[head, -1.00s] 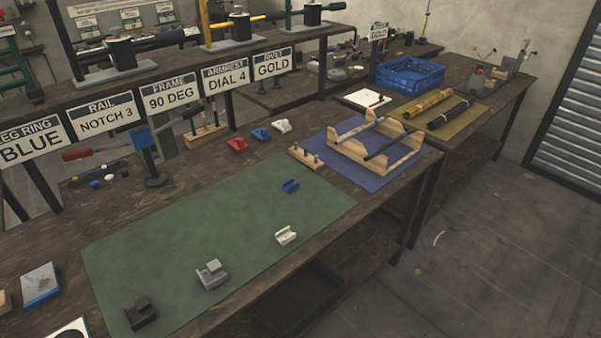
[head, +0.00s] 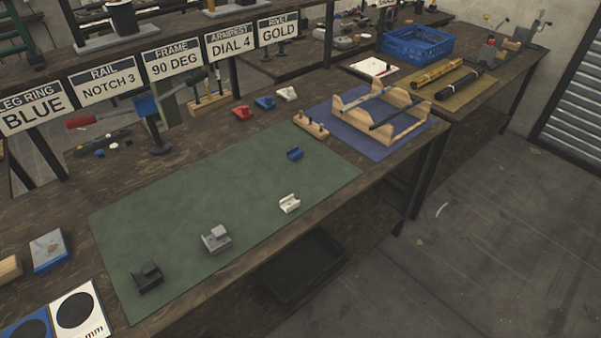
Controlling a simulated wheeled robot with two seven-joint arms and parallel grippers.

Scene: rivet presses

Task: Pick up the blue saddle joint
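A small blue saddle joint (head: 295,154) lies on the green mat (head: 190,193), near the mat's far right part. Another blue piece (head: 264,102) of similar look sits behind the mat, between a red piece (head: 242,112) and a white piece (head: 287,93). A white saddle joint (head: 289,203), a grey block-shaped piece (head: 216,239) and a dark block-shaped piece (head: 148,277) also lie on the mat. Neither of my grippers shows in the head view.
A wooden cradle (head: 409,123) with rods stands on a purple mat right of the green mat. A blue crate (head: 418,46) is at the back right. Signs line the shelf edge behind the bench. Much of the green mat is bare.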

